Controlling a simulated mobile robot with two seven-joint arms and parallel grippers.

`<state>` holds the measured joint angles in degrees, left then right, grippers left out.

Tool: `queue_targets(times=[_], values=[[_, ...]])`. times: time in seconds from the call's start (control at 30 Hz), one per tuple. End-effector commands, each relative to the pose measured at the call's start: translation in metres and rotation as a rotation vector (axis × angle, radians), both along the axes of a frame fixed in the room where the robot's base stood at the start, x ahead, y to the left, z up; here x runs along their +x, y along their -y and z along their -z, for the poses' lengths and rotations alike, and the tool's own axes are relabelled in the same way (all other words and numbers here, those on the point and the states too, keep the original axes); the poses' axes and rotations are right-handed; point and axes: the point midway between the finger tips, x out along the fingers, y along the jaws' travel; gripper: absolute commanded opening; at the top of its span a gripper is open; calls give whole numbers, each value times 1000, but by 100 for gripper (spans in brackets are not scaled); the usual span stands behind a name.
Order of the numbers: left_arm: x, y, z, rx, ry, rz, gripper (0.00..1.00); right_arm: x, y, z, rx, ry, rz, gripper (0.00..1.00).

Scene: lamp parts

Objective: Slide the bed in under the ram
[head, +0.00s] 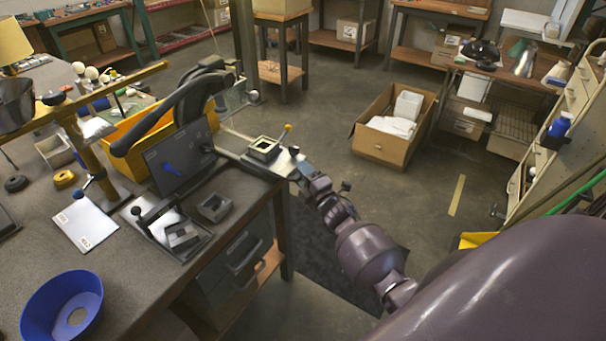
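The bed (230,144) is a pale, flat slide that sticks out to the right over the table's edge. A square, dark-rimmed block with a light middle (263,149) sits on it, beside a small lever with a yellow tip. The ram's press stands to the left, with a thick black arm (178,106) and a dark panel (184,160) in front; the ram itself I cannot make out. My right gripper (297,162) is at the bed's outer right end, close to or touching it. Its fingers are too small to read. My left gripper is out of view.
On the bench (140,265) are a blue bowl (62,311), a white card (86,225), a dark tray with a block (182,236) and a grey square part (214,207). A yellow bin (133,136) stands behind the panel. A cardboard box (381,146) is on the floor.

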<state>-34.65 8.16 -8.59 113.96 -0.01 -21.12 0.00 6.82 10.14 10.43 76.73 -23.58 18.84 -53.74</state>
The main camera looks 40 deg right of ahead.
Motion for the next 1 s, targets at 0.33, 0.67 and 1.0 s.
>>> queue_targets(times=[0.33,0.67,1.0], values=[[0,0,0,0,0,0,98,0,0,0,0,0,0,20],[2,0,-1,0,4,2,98,1,0,-3,-1,6,0,0],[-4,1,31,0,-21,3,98,48,-18,-1,-2,11,-2,0]])
